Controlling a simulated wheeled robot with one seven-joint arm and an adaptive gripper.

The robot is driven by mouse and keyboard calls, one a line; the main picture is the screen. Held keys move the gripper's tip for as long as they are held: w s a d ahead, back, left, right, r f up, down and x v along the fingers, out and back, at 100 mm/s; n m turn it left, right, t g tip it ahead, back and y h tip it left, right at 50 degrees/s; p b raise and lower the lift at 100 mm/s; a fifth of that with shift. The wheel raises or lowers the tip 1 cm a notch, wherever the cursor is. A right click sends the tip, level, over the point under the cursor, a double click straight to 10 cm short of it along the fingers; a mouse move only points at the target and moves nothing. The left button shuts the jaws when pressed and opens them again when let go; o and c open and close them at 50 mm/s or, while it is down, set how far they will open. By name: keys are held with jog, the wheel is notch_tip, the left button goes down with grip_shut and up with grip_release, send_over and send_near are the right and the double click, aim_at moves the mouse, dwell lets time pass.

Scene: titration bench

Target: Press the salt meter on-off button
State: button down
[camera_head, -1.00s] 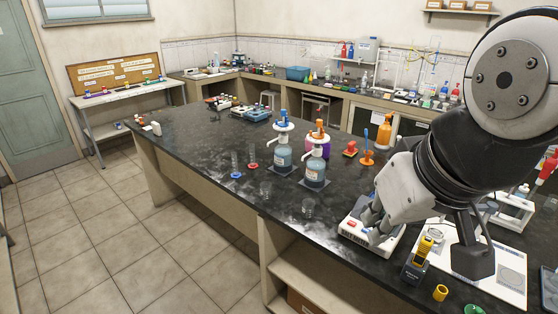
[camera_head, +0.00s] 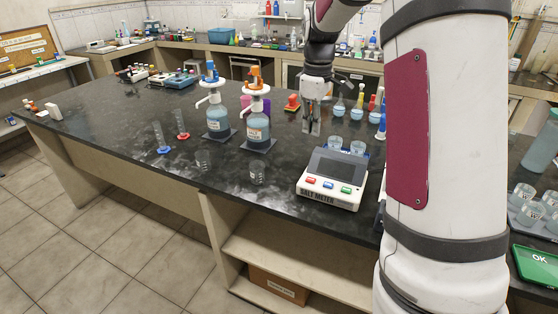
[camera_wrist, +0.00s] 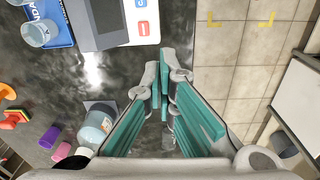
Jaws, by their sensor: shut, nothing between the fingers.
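The white salt meter (camera_head: 318,195) stands on the black bench in the head view. It has a dark screen, and red, blue and green buttons along its front. The red button (camera_head: 311,180) is at the left. Part of the meter also shows at the top of the wrist view (camera_wrist: 88,28), with the red button (camera_wrist: 143,28) and a blue button (camera_wrist: 141,3). My gripper (camera_head: 311,128) is shut and empty, pointing down. It is apart from the meter, above and to the left of its screen in the head view. In the wrist view the fingertips (camera_wrist: 163,75) are below the red button.
Two pump bottles, one blue-topped (camera_head: 216,120) and one orange-topped (camera_head: 256,128), stand left of the meter. Glass cups (camera_head: 334,143) stand behind the meter. My arm hides the bench on the right.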

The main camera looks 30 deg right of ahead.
send_over(310, 180)
notch_tip(310, 180, down, 4)
jog(key=shift+f+n+b, duration=0.15)
jog(key=shift+n+b, duration=0.2)
jog(key=shift+n, duration=0.05)
notch_tip(310, 180, down, 14)
jog(key=shift+f+p, duration=0.1)
jog(key=shift+p, duration=0.75)
